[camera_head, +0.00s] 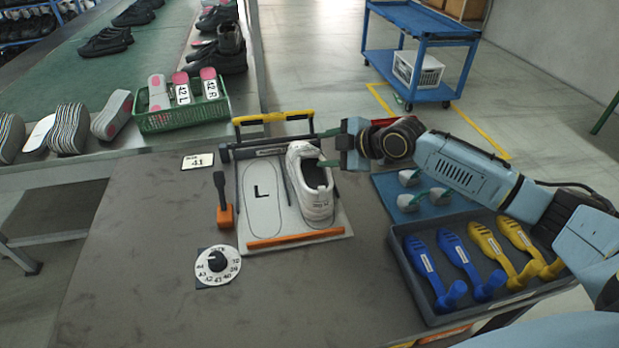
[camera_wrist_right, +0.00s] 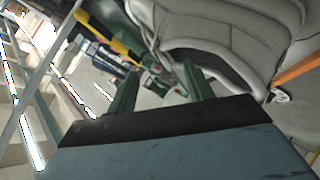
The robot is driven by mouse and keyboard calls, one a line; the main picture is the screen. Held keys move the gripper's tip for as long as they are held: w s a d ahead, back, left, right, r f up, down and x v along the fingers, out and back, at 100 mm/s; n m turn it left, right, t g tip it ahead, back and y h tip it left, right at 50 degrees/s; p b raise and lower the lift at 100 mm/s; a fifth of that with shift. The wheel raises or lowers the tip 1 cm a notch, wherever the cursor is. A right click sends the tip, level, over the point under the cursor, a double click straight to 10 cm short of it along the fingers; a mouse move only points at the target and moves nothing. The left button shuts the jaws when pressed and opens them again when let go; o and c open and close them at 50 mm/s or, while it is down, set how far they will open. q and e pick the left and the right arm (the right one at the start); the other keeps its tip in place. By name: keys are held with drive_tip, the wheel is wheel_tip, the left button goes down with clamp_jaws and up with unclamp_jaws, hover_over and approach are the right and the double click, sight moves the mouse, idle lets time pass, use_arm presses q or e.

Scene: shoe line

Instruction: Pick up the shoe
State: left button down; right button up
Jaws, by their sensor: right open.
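The white shoe (camera_head: 318,207) stands on the right half of a white board (camera_head: 265,228), next to an outlined sole print marked L. My right gripper (camera_head: 322,148) is at the shoe's far right side, with its green fingers pointing left towards it. In the right wrist view, the gripper (camera_wrist_right: 158,82) has its two fingers spread apart with a gap between them. The pale shoe (camera_wrist_right: 225,38) fills the upper right there, close to one finger. Whether that finger touches the shoe cannot be told. My left gripper is not in view.
A yellow-and-black bar (camera_head: 273,118) crosses the board's far end. An orange clamp (camera_head: 224,214) and a dial (camera_head: 217,265) are left of it. A tray (camera_head: 424,296) of blue and yellow tools and a blue mat (camera_head: 440,210) lie right. The table's front left is clear.

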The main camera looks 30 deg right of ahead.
sight(315, 154)
drive_tip(key=x, duration=0.2)
drive_tip(key=b+x, duration=0.1)
drive_tip(key=x, duration=0.2)
drive_tip(key=shift+s+f, duration=0.1)
drive_tip(key=shift+f, duration=0.3)
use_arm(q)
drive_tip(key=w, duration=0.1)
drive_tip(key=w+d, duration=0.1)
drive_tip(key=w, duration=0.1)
use_arm(e)
drive_tip(key=shift+c, duration=0.2)
clamp_jaws()
